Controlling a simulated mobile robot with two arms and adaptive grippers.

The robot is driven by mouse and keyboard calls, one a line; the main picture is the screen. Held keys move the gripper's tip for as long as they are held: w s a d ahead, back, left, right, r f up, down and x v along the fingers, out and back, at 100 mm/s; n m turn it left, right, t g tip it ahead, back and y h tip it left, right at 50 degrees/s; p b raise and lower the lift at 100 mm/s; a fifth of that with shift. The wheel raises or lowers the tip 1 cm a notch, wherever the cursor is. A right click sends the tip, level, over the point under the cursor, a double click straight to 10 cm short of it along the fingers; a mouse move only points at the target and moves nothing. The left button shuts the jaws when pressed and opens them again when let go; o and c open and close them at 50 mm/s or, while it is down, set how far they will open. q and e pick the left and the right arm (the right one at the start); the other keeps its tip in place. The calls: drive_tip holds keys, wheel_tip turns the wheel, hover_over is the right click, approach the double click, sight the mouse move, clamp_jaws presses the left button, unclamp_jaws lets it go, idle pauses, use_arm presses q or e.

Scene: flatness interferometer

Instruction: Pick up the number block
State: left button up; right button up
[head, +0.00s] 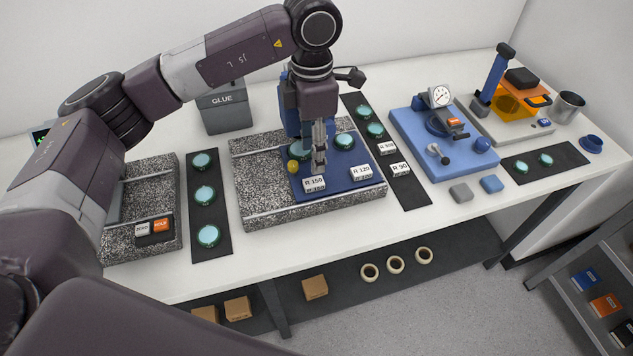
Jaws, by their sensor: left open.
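Several white number blocks with black lettering show in the head view. One marked R 150 (314,185) and one marked R 120 (361,173) sit on the front part of a blue plate (335,186). One marked R 90 (400,169) and another block (386,149), its label too small to read surely, are on the dark strip to the right. My left gripper (319,170) points down over the blue plate, just behind the R 150 block. It is open, with no block seen between its fingers. It hides part of the plate. My right gripper is not in view.
The blue plate rests on a speckled stone slab (262,200). Green-rimmed discs lie on the plate and on dark mats (209,165). A grey GLUE box (223,108) stands behind. A blue gauge fixture (445,140) stands right. White table (250,262) is clear along the front.

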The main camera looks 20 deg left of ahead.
sight(314, 181)
use_arm(q)
drive_tip(key=shift+s+f+p, duration=0.2)
drive_tip(key=shift+f+p, duration=0.2)
drive_tip(key=shift+f, duration=0.45)
drive_tip(key=f, duration=0.1)
drive_tip(key=f+p, duration=0.1)
drive_tip(key=f, duration=0.1)
drive_tip(key=f+p, duration=0.1)
drive_tip(key=shift+s+d+f, duration=0.2)
drive_tip(key=shift+s+f, duration=0.05)
drive_tip(key=shift+s, duration=0.15)
drive_tip(key=shift+f, duration=0.4)
drive_tip(key=c, duration=1)
